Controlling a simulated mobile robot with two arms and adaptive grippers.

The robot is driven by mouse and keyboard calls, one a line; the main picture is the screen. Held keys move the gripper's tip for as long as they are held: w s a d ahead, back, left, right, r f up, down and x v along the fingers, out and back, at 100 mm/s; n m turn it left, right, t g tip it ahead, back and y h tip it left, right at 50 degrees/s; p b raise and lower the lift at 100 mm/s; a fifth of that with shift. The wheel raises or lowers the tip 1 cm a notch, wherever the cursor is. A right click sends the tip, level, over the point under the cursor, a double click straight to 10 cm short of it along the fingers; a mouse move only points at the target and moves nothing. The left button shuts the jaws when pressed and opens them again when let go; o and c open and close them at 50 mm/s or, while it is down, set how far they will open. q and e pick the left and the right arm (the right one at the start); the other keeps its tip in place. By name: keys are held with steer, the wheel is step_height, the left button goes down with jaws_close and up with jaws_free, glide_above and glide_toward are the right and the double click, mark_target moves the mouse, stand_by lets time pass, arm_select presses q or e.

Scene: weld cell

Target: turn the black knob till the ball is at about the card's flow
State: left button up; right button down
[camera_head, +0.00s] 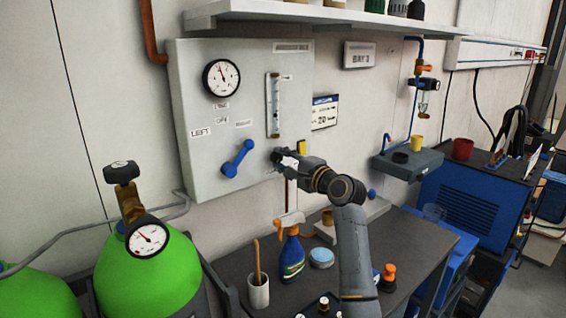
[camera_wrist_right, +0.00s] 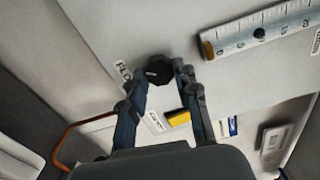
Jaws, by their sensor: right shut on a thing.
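The black knob (camera_wrist_right: 158,70) is on the grey panel (camera_head: 190,110), beneath the flow tube. My right gripper (camera_head: 281,157) is shut on the knob, which shows between its fingertips in the wrist view; in the head view the gripper mostly hides it. The flow tube (camera_head: 273,105) stands upright on the panel and shows with its scale in the wrist view (camera_wrist_right: 265,30). A small dark spot on the tube there may be the ball; I cannot tell its reading. The card (camera_head: 325,112), white with a blue top and a large "20", is right of the panel. My left gripper is not in view.
A blue lever (camera_head: 238,158) and a round gauge (camera_head: 221,77) are on the panel left of my gripper. A yellow tag (camera_wrist_right: 179,117) is close to the right finger. A spray bottle (camera_head: 290,250) and a cup (camera_head: 258,291) stand on the bench below.

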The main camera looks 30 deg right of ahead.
steer(key=n, duration=0.3)
steer(key=shift+f+n+b, duration=0.1)
steer(key=shift+n+b, duration=0.25)
steer(key=shift+n, duration=0.05)
steer(key=n, duration=0.4)
steer(key=shift+n+b, duration=0.3)
steer(key=shift+b, duration=0.1)
steer(key=n, duration=0.3)
steer(key=shift+n, duration=0.3)
steer(key=n, duration=0.3)
steer(key=shift+n, duration=0.3)
steer(key=n, duration=0.2)
steer(key=shift+n, duration=0.3)
steer(key=n, duration=0.2)
steer(key=shift+a+n+p, duration=0.1)
steer(key=shift+n+p, duration=0.3)
steer(key=n+p, duration=0.1)
steer(key=n, duration=0.2)
steer(key=shift+p, duration=0.3)
steer(key=shift+n+p, duration=0.75)
steer(key=shift+n, duration=1.05)
